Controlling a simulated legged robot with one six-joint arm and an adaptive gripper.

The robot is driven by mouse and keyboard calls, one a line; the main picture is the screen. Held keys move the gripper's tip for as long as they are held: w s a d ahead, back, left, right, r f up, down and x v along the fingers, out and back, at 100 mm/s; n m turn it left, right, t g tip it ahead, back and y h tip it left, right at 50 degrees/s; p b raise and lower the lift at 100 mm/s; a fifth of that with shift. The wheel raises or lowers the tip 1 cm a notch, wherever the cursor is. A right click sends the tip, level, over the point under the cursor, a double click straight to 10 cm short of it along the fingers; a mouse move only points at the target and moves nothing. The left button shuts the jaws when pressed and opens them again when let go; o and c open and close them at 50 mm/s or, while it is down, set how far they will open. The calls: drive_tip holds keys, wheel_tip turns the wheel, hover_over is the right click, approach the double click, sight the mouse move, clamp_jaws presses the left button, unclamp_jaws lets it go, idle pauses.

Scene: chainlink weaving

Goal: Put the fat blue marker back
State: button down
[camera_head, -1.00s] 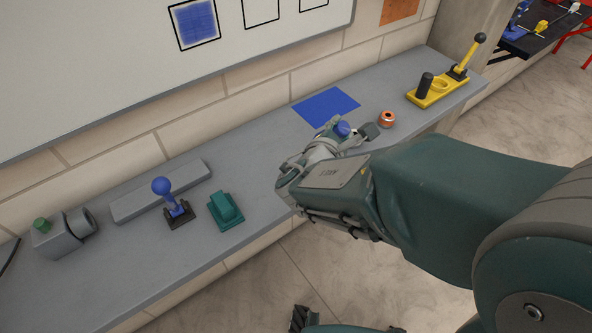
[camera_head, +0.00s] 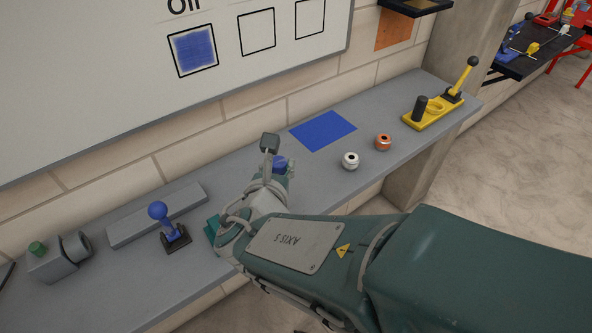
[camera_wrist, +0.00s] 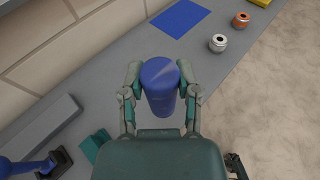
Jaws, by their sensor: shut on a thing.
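The fat blue marker (camera_wrist: 160,85) is a thick blue cylinder between the two fingers of my gripper (camera_wrist: 161,95) in the wrist view, its rounded end toward the camera. My gripper is shut on it, over the grey bench. In the head view, a small part of the marker (camera_head: 280,162) shows at my gripper (camera_head: 276,160); my wrist hides the rest. A flat blue square (camera_head: 323,130) lies bare on the bench, to the right of my gripper and farther back; it also shows in the wrist view (camera_wrist: 180,17).
A white ring-like piece (camera_head: 350,160) and an orange one (camera_head: 383,141) stand right of the blue square. A yellow lever base (camera_head: 433,112) is at the far end. A blue-knobbed lever (camera_head: 159,212) and a grey bar (camera_head: 155,216) are left. A whiteboard (camera_head: 120,90) hangs above.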

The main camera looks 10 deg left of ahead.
drive_tip(key=w+f, duration=0.5)
drive_tip(key=f, duration=0.2)
drive_tip(key=w+f, duration=0.3)
drive_tip(key=shift+w+d+f, duration=0.35)
drive_tip(key=shift+d, duration=0.05)
drive_tip(key=shift+c, duration=1.7)
unclamp_jaws()
